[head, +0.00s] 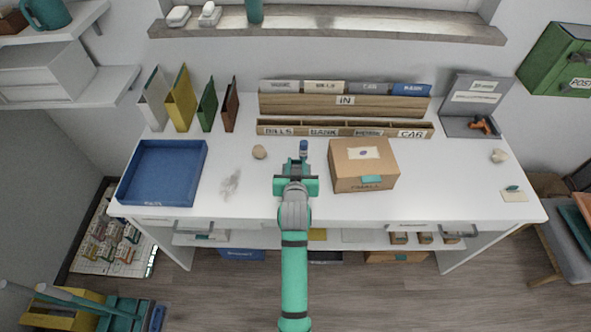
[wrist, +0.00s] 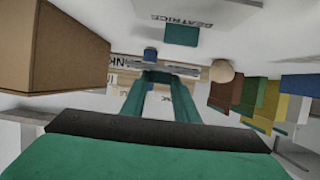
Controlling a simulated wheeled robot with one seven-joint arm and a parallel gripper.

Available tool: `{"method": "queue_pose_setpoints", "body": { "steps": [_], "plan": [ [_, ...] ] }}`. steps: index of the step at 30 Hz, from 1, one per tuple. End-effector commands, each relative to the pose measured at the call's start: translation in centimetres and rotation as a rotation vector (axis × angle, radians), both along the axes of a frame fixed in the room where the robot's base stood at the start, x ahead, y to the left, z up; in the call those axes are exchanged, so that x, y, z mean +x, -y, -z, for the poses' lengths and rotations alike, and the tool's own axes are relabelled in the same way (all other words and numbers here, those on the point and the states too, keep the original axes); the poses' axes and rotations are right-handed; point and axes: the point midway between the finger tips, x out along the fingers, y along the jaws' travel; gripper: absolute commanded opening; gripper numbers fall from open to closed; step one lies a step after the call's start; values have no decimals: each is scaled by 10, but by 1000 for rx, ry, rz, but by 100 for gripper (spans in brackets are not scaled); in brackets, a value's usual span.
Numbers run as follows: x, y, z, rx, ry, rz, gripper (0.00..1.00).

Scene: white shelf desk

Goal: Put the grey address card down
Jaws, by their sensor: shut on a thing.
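My gripper (head: 303,158) is shut above the middle of the white desk (head: 235,205), left of the cardboard box. In the wrist view its teal fingers (wrist: 150,80) point toward the wooden letter rack. A thin grey strip (wrist: 185,68) at the fingertips looks like the grey address card seen nearly edge-on; its face is hidden. A small blue thing (wrist: 150,53) shows just beyond the fingertips, also in the head view (head: 303,146). A pale piece lettered BEATRICE (wrist: 185,20), by a teal patch, shows at the wrist view's top. I cannot tell whether the card touches the desk.
The cardboard box (head: 350,184) stands close on the right. A round beige object (head: 259,152) lies to the left, with a blue tray (head: 125,190) farther left. Folders (head: 182,98) and the labelled letter rack (head: 345,105) stand behind. The desk's right side has free room.

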Motion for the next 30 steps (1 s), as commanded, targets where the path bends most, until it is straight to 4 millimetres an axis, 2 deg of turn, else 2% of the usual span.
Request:
{"method": "queue_pose_setpoints", "body": {
  "steps": [7, 12, 15, 26, 27, 28, 30],
  "plan": [
    [9, -6, 12, 2, 1, -1, 6],
    [8, -6, 36, 0, -3, 0, 6],
    [9, -5, 43, 0, 0, 1, 6],
    [9, -5, 46, 1, 0, 1, 6],
    [9, -5, 45, 1, 1, 1, 37],
    [9, -5, 45, 1, 1, 1, 44],
    [9, -5, 45, 1, 1, 1, 46]
  ]
}}
